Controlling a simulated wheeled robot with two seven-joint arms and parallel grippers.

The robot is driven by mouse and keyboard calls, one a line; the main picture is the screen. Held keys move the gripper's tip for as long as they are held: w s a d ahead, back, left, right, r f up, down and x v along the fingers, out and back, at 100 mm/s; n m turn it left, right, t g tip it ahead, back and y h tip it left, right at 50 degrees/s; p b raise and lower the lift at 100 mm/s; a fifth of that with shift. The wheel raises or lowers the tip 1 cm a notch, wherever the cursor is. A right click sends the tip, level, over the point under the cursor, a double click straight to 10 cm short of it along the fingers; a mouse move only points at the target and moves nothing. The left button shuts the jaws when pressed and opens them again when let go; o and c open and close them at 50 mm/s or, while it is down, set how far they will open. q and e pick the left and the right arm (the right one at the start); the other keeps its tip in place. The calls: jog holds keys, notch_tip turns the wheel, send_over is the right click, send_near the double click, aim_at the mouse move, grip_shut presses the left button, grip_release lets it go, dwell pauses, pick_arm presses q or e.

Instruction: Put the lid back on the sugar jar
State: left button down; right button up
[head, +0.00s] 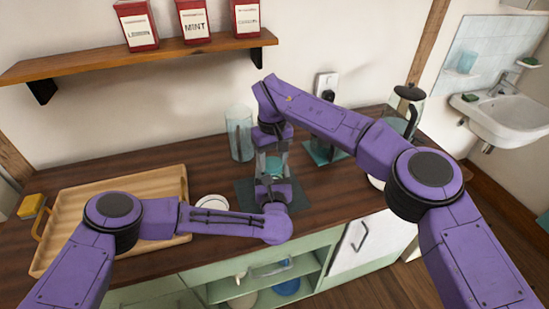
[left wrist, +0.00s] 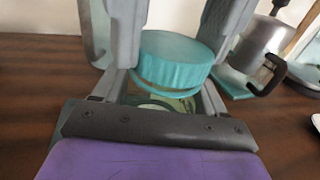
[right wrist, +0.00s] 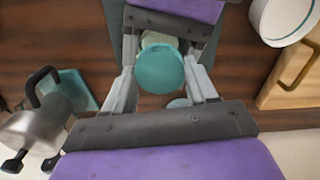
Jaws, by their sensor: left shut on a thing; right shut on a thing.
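The teal lid (head: 273,167) is at the mouth of the clear sugar jar, on a dark mat (head: 246,194) on the wooden counter. The lid shows in the left wrist view (left wrist: 175,60) and from above in the right wrist view (right wrist: 160,70). The jar (left wrist: 165,101) shows pale contents below it. My left gripper (head: 271,181) is low at the front, shut on the jar. My right gripper (head: 272,150) reaches down from above, shut on the lid, its fingers on both sides. I cannot tell whether the lid is fully seated; fingers hide part of the rim.
A tall glass vessel (head: 240,133) stands close behind left. A metal pot with black handle (left wrist: 256,42) stands to the right. A white round dish (head: 211,203) and wooden tray (head: 62,208) are left. A wall shelf (head: 130,62) with tins hangs above.

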jog(key=o, duration=1)
jog(key=shift+r, duration=2.25)
jog(key=shift+c, duration=0.3)
